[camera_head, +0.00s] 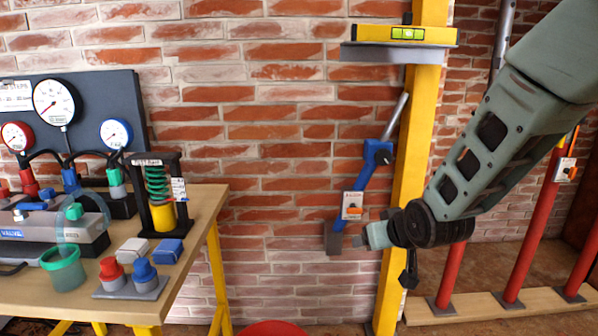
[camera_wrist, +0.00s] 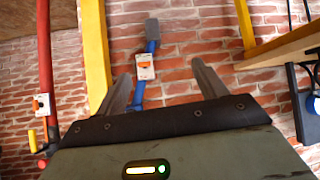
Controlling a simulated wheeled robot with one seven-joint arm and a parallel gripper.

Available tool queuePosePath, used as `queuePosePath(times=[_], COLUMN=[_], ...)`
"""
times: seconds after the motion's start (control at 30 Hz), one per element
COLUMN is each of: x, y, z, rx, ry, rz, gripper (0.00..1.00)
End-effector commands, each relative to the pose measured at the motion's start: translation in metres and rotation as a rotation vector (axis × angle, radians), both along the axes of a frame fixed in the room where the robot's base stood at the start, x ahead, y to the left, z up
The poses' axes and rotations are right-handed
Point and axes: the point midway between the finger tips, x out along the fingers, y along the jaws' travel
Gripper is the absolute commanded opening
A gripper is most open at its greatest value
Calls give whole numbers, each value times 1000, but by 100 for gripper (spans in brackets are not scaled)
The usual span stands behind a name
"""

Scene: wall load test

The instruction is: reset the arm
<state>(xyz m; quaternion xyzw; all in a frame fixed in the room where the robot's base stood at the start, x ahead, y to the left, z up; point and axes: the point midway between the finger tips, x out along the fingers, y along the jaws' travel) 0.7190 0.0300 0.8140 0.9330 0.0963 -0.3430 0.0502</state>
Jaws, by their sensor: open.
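My arm reaches in from the upper right of the head view. My gripper (camera_head: 376,235) is at its end, low beside the yellow post and pointing left. In the wrist view my gripper (camera_wrist: 161,78) has its two fingers spread with nothing gripped between them. A blue brace (camera_head: 366,180) with a grey foot and a white-and-orange tag leans at the wall, just left of and behind the gripper. The brace (camera_wrist: 152,47) shows beyond and between the fingers in the wrist view. It appears apart from them, but the depth is hard to tell.
A yellow post (camera_head: 424,110) stands close to my arm, with a spirit level (camera_head: 403,34) on a grey shelf. Red props (camera_head: 530,235) stand on a board at right. A wooden bench (camera_head: 205,205) with gauges and a spring device is at left. Open brick wall lies between.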

Motion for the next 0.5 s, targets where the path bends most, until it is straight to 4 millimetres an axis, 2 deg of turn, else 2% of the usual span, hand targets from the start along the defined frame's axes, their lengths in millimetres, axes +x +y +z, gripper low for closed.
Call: queuePosePath(times=[0.03, 0.1, 0.2, 0.33, 0.5], x=[-31, -79, -144, -217, -294], y=[17, 37, 54, 58, 45], z=[2, 0, 2, 6, 11], rx=[16, 14, -21, -96, -224], ry=[91, 224, 387, 549, 707], rz=[42, 109, 204, 304, 398], gripper=[71, 71, 71, 71, 71])
